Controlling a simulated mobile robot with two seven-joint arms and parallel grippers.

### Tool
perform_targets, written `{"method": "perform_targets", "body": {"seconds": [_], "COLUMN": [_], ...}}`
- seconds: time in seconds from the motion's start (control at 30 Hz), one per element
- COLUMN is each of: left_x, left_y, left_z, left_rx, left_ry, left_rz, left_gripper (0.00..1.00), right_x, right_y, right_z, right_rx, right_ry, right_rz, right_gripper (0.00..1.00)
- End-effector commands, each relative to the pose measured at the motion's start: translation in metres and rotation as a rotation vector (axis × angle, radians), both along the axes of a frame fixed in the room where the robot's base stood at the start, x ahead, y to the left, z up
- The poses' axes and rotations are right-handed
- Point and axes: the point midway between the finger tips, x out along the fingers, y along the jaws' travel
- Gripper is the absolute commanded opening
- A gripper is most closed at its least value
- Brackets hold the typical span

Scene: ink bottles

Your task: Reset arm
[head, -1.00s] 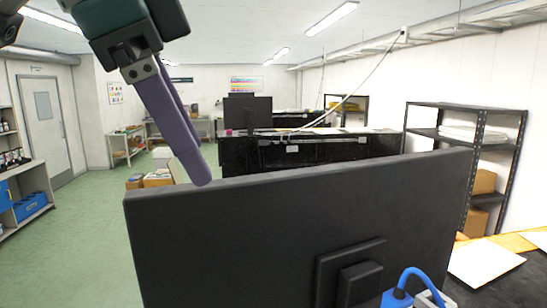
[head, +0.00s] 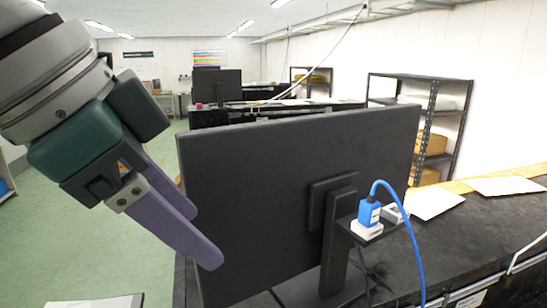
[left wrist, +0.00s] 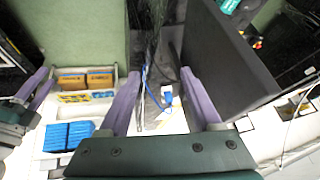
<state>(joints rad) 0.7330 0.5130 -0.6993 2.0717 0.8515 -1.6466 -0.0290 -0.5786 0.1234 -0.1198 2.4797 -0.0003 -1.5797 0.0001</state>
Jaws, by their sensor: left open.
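My left gripper (head: 207,240) comes in from the upper left in the head view, its purple fingers slanting down in front of the back of a black monitor (head: 290,170). In the left wrist view the gripper (left wrist: 163,85) is open, fingers well apart, with nothing held between them. The monitor (left wrist: 228,62) stands beside its right finger there; whether they touch is unclear. At the left edge of the left wrist view another purple-fingered gripper (left wrist: 38,85), seemingly my right one, shows partly; its opening is unclear. It does not show in the head view. No ink bottle is clearly visible.
A blue cable with a blue plug (head: 369,212) stands beside the monitor's mount. The dark bench top (head: 460,230) has white sheets (head: 508,186) at its back edge. A metal rack (head: 430,120) stands behind. Blue boxes (left wrist: 68,135) sit in the left wrist view. Green floor is open at left.

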Motion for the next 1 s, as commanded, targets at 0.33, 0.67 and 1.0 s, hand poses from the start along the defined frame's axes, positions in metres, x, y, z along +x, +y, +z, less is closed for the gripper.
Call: {"method": "perform_targets", "body": {"seconds": [0.33,0.67,1.0], "left_x": [-0.07,-0.161,-0.182], "left_y": [0.01,0.09,0.11], "left_z": [-0.087,-0.145,-0.151], "left_rx": [-0.166,-0.042,0.012], "left_ry": [0.112,0.226,0.243], "left_rz": [0.344,0.772,0.848], "left_gripper": [0.65,0.65,0.65], "right_x": [0.0,-0.001,-0.001], "right_y": [-0.001,0.001,0.002], "right_z": [0.0,0.0,0.0], "right_rx": [-0.004,0.002,0.006], "right_ry": [0.0,0.001,0.002], "right_rz": [0.002,-0.001,-0.003], "right_gripper": [0.5,0.5,0.5]}}
